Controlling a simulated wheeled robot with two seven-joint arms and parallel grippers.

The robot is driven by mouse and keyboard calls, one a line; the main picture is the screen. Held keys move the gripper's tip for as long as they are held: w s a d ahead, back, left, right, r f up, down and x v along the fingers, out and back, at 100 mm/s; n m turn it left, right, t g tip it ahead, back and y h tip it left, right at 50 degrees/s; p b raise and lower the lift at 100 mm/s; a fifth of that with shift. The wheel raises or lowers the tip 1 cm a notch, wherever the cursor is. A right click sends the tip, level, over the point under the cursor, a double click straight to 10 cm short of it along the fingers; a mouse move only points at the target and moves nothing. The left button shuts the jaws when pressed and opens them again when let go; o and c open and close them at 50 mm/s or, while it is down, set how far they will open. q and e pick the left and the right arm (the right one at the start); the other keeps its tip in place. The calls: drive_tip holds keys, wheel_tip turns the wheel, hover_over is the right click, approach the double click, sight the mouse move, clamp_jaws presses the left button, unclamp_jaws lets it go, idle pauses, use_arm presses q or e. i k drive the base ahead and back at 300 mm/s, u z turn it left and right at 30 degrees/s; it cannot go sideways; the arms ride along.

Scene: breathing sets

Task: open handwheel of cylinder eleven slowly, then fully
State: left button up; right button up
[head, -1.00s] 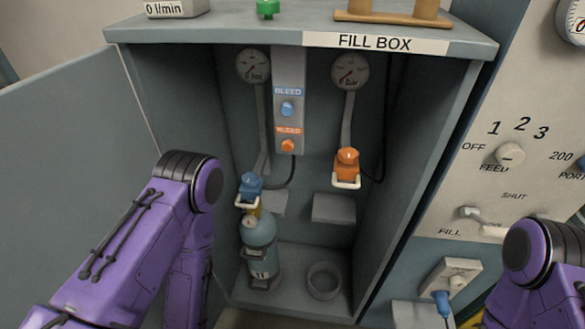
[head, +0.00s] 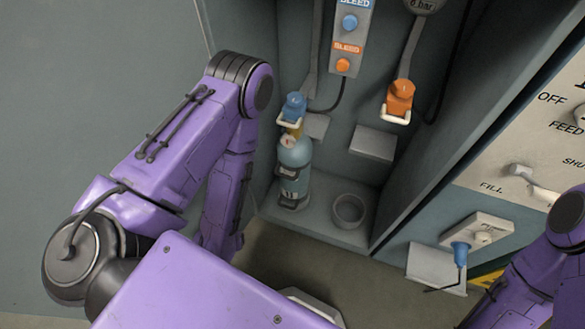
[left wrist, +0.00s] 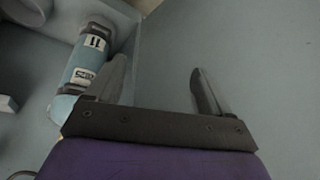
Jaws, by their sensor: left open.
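Cylinder eleven (head: 294,160) is a light blue bottle standing upright on the floor of the fill box, at its left side. A blue connector (head: 293,107) with a white handle sits on its top. In the left wrist view the cylinder (left wrist: 84,62) shows its "11" label at the upper left. My left gripper (left wrist: 164,82) is open and empty, with its fingers beside the cylinder and grey wall between them. I cannot make out the handwheel clearly. In the head view my left gripper is hidden behind my arm. My right gripper is out of view.
An orange connector (head: 398,99) hangs right of the cylinder. An empty round holder (head: 349,210) is on the box floor. Blue and orange bleed knobs (head: 349,22) sit above. A blue plug (head: 461,252) sits in a wall fitting at right.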

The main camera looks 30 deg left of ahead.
sight(288, 141)
drive_tip(key=k, duration=1.25)
drive_tip(key=z, duration=0.35)
drive_tip(key=i, duration=0.8)
drive_tip(key=u, duration=0.15)
